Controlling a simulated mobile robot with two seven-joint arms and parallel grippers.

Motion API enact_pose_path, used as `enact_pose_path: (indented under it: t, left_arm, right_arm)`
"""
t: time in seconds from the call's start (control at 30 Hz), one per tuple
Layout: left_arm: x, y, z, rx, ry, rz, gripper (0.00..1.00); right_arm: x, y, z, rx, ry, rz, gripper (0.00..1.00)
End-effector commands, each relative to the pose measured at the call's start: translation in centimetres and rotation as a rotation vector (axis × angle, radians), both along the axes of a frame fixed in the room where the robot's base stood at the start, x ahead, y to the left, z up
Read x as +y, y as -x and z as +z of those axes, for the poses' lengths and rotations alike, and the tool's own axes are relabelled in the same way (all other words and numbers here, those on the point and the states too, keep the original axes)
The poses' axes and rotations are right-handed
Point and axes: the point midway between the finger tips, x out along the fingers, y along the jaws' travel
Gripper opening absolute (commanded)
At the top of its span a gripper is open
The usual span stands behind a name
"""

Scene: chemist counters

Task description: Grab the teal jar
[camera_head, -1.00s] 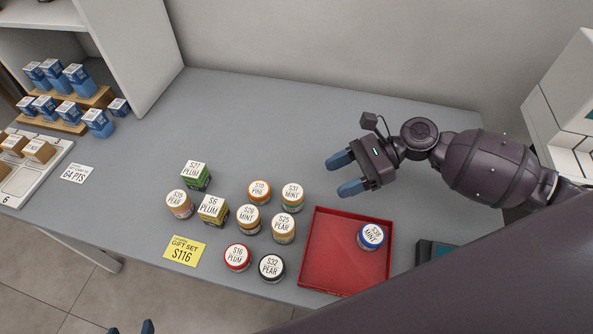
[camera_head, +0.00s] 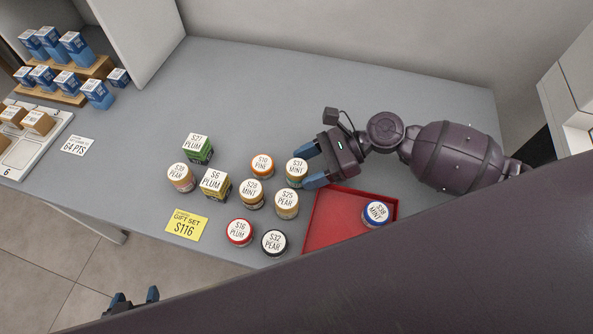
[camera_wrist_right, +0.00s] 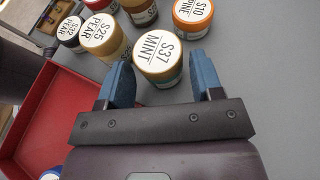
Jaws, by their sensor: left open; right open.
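In the right wrist view the jar (camera_wrist_right: 159,60) shows between the two blue fingertips, with a gap on each side. I cannot tell how far the fingertips are above the counter. My left gripper (camera_head: 136,303) is open and empty at the bottom edge, off the counter.
Several other jars and boxes stand close by, including an orange-lidded jar (camera_head: 262,165) and a PEAR jar (camera_head: 286,204). The red tray (camera_head: 330,218) holds a blue-lidded jar (camera_head: 376,213). A yellow gift-set card (camera_head: 186,225) lies in front. The counter behind is clear.

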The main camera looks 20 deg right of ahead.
Motion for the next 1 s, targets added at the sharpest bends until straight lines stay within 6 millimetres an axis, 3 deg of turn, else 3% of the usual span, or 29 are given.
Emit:
enact_pose_path:
  t: [0.17, 0.43, 0.7, 1.0]
  left_arm:
    - [-0.2, -0.4, 0.2, -0.007, 0.003, 0.0, 0.62]
    - [-0.3, -0.3, 0.1, -0.005, 0.007, 0.003, 0.62]
    - [-0.1, 0.4, -0.4, 0.01, 0.006, 0.007, 0.62]
    - [0.0, 0.5, -0.3, 0.011, 0.002, 0.005, 0.62]
  right_arm:
    - [1.6, -0.1, -0.6, 0.0, 0.0, 0.001, 0.6]
    - [1.8, -0.1, -0.7, 0.0, 0.001, 0.0, 0.6]
    - [1.7, -0.1, -0.7, 0.0, 0.0, 0.0, 0.22]
    - [1.7, -0.2, -0.2, -0.003, 0.0, 0.001, 0.22]
